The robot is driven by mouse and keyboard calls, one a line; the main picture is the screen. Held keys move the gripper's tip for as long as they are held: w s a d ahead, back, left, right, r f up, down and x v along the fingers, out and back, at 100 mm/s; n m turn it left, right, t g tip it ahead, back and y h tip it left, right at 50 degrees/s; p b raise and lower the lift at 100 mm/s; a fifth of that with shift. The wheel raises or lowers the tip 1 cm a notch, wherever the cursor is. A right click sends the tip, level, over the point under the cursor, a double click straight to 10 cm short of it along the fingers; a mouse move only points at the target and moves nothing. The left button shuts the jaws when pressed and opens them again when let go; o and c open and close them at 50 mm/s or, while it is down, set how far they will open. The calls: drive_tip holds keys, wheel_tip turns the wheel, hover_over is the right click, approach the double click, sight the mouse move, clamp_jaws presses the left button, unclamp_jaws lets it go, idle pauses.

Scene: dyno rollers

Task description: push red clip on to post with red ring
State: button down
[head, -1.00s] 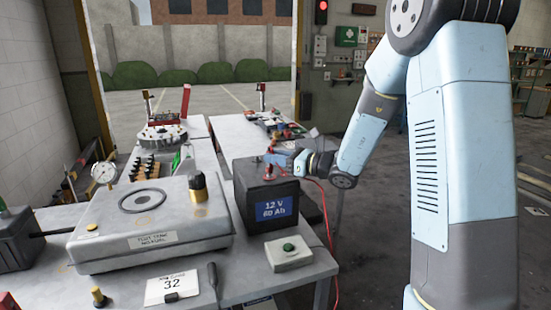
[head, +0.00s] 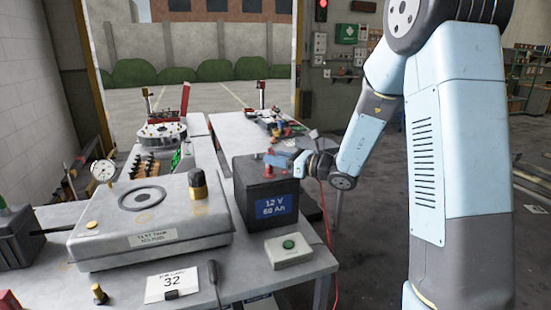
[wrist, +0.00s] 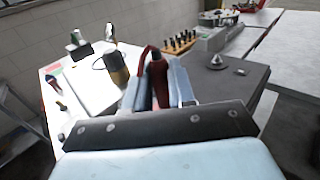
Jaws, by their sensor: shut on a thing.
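My gripper (head: 281,159) is shut on the red clip (wrist: 160,82), which stands between the two pale blue fingers in the wrist view. A red cable runs from the clip. A bare grey post (wrist: 218,62) shows on the battery top in the wrist view.
A grey tester box (head: 150,238) with a brass-banded knob (head: 198,186) stands left of the battery. A small box with a green button (head: 289,250) sits in front. The red cable (head: 329,240) hangs off the bench's right edge.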

drive_tip(key=c, duration=0.9)
unclamp_jaws()
drive_tip(key=shift+o, duration=0.2)
drive_tip(key=v, duration=1.4)
drive_tip(key=s+a+r+n+g+h, duration=0.1)
drive_tip(key=s+a+n+g+h, duration=0.2)
drive_tip(key=s+n, duration=0.5)
drive_tip(key=s+a+r+n+g+h, duration=0.1)
drive_tip(key=s+r+n+g+h, duration=0.1)
drive_tip(key=s+n+g, duration=0.5)
drive_tip(key=s+d+r+n+t+h, duration=0.4)
drive_tip(key=s+d+n+t+h, duration=0.3)
drive_tip(key=s+d+h, duration=0.3)
drive_tip(key=shift+s+d+r+n+h, duration=0.2)
drive_tip(key=shift+s+d+n+h, duration=0.2)
drive_tip(key=shift+s+n, duration=0.4)
